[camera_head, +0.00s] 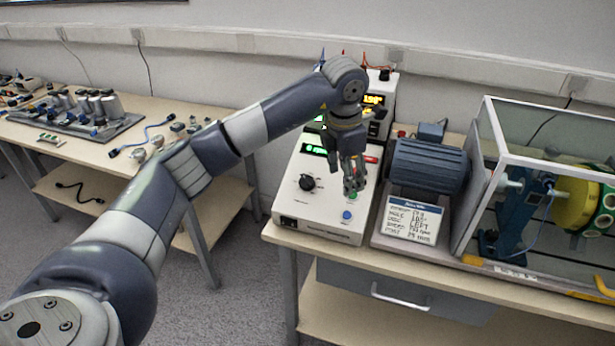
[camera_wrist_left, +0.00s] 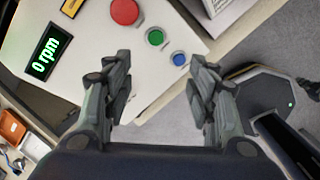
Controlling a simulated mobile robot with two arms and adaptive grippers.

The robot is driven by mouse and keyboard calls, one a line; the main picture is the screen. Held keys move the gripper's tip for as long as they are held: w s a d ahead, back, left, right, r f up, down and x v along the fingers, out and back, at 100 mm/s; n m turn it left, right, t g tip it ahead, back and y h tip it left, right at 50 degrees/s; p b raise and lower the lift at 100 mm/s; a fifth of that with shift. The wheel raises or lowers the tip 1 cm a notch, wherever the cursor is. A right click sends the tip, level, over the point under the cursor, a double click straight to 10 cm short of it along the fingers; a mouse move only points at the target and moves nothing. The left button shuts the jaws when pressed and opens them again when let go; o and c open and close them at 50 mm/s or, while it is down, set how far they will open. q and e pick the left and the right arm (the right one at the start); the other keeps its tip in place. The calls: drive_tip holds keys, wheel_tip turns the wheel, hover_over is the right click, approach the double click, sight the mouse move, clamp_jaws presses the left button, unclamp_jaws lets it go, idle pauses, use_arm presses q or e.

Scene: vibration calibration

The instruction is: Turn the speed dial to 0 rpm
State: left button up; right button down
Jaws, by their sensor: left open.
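The speed dial (camera_head: 307,182) is a black knob on the sloped front of the white control box (camera_head: 295,205). The dial does not show in the left wrist view. The box's green display (camera_wrist_left: 46,58) reads 0 rpm in the left wrist view; it also shows above the dial in the head view (camera_head: 314,150). My left gripper (camera_head: 354,188) is open and empty over the right part of the box, to the right of the dial. In the left wrist view its two fingers (camera_wrist_left: 162,95) stand apart below the buttons. My right gripper is in neither view.
A red button (camera_wrist_left: 125,11), a green button (camera_wrist_left: 155,37) and a blue button (camera_wrist_left: 180,58) lie near my left fingers. A blue motor (camera_head: 428,166) and a clear-walled enclosure (camera_head: 545,130) stand to the right.

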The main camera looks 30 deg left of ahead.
sight(306, 179)
use_arm(q)
drive_tip(key=s+a+r+n+y, duration=0.1)
drive_tip(key=a+r+y, duration=0.25)
drive_tip(key=a, duration=0.45)
drive_tip(key=shift+g+h, duration=0.25)
drive_tip(key=shift+g, duration=0.05)
drive_tip(key=p+x, duration=0.1)
drive_tip(key=x, duration=0.9)
drive_tip(key=shift+f, duration=0.15)
drive_tip(key=shift+n, duration=0.3)
drive_tip(key=c, duration=1)
